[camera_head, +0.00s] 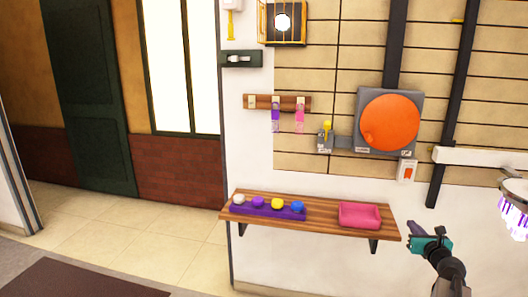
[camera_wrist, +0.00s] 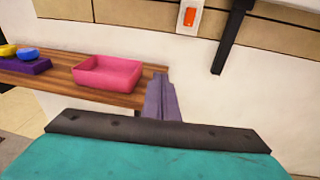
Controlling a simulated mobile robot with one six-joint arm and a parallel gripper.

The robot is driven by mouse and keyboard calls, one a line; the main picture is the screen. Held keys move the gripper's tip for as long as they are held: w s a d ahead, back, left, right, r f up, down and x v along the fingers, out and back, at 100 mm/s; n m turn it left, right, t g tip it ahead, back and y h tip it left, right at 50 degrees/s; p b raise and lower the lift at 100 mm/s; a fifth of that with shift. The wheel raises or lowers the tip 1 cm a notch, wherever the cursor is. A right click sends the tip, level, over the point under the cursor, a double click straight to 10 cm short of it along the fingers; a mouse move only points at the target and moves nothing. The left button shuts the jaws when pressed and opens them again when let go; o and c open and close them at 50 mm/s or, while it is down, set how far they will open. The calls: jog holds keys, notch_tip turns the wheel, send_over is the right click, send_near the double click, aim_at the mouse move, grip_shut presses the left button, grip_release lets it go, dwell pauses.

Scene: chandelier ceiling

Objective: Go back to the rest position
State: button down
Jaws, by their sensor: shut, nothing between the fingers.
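My gripper (camera_head: 412,226) is at the lower right of the head view, just off the right end of the wooden shelf. It has a teal body, and its fingers point left towards the shelf. In the wrist view its fingers (camera_wrist: 162,98) are together with nothing between them. They appear in front of the shelf's right end, and I cannot tell the exact gap. My arm comes up from the lower right edge of the head view.
The wooden shelf (camera_head: 325,216) holds a pink tray (camera_head: 360,215) and a purple holder (camera_head: 266,210) with several coloured round pieces. Above are an orange disc (camera_head: 390,122) and an orange switch (camera_head: 407,171). A chandelier (camera_head: 514,215) hangs at the right edge. The floor at left is clear.

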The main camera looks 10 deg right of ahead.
jog(key=w+a+f+n+g+y, duration=0.2)
jog(key=a+f+y, duration=0.1)
jog(key=a+f, duration=0.85)
jog(key=w+a+f+n+g+y, duration=0.1)
jog(key=w+a+f+n+y, duration=0.15)
jog(key=a+f, duration=0.9)
jog(key=s+a+f+n+g+y, duration=0.1)
jog(key=s+a+f+n+g, duration=0.15)
jog(key=s+a+f, duration=0.4)
jog(key=s+a+f+n+g+y, duration=0.1)
jog(key=a+f+n+g, duration=0.2)
jog(key=a, duration=0.6)
jog(key=s+a+f+n+g+y, duration=0.1)
jog(key=s+a+f+n, duration=0.2)
jog(key=a+f, duration=0.35)
jog(key=s+a+f+n+g, duration=0.3)
jog(key=s+a+f+n, duration=0.25)
jog(key=s, duration=0.45)
jog(key=s+a+f+n+g, duration=0.35)
jog(key=s+f+n, duration=0.2)
jog(key=s, duration=0.45)
jog(key=s+d+f+n+g+h, duration=0.1)
jog(key=s+d+n+g+h, duration=0.1)
jog(key=s+d+n, duration=0.2)
jog(key=s+d+n+g+h, duration=0.3)
jog(key=s+n, duration=0.8)
jog(key=s, duration=0.1)
jog(key=shift+d+f+g, duration=0.3)
jog(key=shift+d+f, duration=0.05)
jog(key=shift+d, duration=0.05)
